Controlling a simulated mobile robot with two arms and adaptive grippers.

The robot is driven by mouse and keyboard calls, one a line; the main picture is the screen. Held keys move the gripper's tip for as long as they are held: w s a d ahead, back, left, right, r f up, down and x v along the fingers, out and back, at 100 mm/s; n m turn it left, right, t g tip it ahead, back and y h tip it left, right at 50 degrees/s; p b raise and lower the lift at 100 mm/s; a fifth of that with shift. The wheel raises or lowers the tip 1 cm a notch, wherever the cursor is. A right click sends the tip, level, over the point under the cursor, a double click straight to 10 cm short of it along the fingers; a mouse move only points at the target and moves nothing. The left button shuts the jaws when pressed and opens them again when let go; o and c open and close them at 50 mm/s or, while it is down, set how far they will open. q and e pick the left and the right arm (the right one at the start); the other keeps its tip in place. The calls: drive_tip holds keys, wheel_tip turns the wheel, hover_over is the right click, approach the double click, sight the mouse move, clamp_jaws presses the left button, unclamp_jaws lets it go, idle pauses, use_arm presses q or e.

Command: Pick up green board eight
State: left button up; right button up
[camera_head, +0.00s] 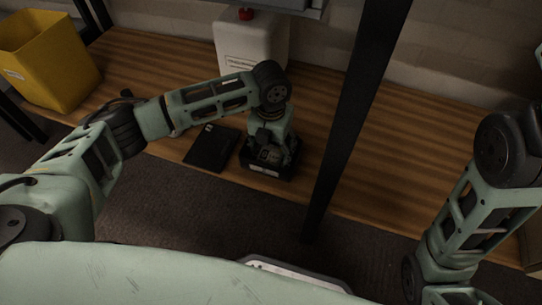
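My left arm reaches over the wooden surface, and my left gripper (270,154) points down at a small black box (268,172) with a pale label on its front. The gripper overlaps the top of the box; I cannot tell whether it touches it or how its fingers stand. A flat black item (211,147) lies just left of the box. I cannot make out any green board in this view. My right arm stands at the right edge, and its gripper is out of view.
A white jug (252,52) with a red cap stands behind the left gripper. A yellow bin (48,65) is at the far left. A dark upright post (352,110) stands right of the gripper. The wooden surface (410,140) is clear right of the post.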

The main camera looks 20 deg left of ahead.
use_arm(q)
drive_tip(key=c, duration=1.1)
drive_tip(key=shift+c, duration=0.5)
drive_tip(key=shift+r, duration=0.1)
